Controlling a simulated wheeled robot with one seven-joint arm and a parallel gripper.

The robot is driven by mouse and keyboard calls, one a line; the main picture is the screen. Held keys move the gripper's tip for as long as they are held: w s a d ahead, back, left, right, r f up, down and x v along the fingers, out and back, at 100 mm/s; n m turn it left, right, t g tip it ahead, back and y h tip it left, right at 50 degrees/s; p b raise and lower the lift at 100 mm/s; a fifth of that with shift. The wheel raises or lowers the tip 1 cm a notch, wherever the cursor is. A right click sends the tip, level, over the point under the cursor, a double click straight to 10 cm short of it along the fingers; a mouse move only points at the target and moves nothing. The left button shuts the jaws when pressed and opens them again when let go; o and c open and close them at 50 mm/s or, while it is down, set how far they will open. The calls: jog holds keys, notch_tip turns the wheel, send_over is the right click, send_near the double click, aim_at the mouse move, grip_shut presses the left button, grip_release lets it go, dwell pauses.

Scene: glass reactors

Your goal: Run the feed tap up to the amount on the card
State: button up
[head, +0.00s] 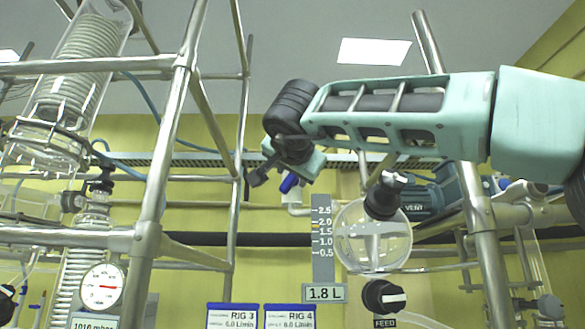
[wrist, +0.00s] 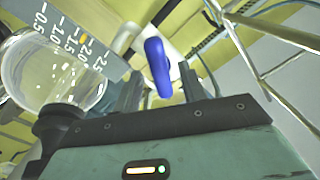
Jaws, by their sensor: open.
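The round glass vessel (head: 372,245) hangs right of centre in the head view and on the left in the wrist view (wrist: 45,70). Its grey scale (head: 323,240) runs from 0.5 to 2.5; I cannot make out a liquid level. The card (head: 325,292) below reads 1.8 L. The black FEED knob (head: 383,297) with a white pointer is beneath the vessel. My gripper (head: 274,180) is open, up left of the vessel. A blue lever (wrist: 157,66) shows between its fingers (wrist: 160,88); contact is unclear. The lever also shows in the head view (head: 289,184).
Metal frame posts (head: 165,150) stand left and right. A pressure gauge (head: 102,287) and a coiled glass condenser (head: 85,60) are at left.

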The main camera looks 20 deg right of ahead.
jog(key=shift+w+d, duration=0.15)
jog(key=shift+w, duration=0.4)
jog(key=c, duration=0.9)
jog(key=shift+o, duration=0.2)
jog(key=shift+m, duration=0.3)
jog(key=m, duration=1)
jog(key=shift+m+p, duration=0.3)
jog(key=shift+p, duration=0.1)
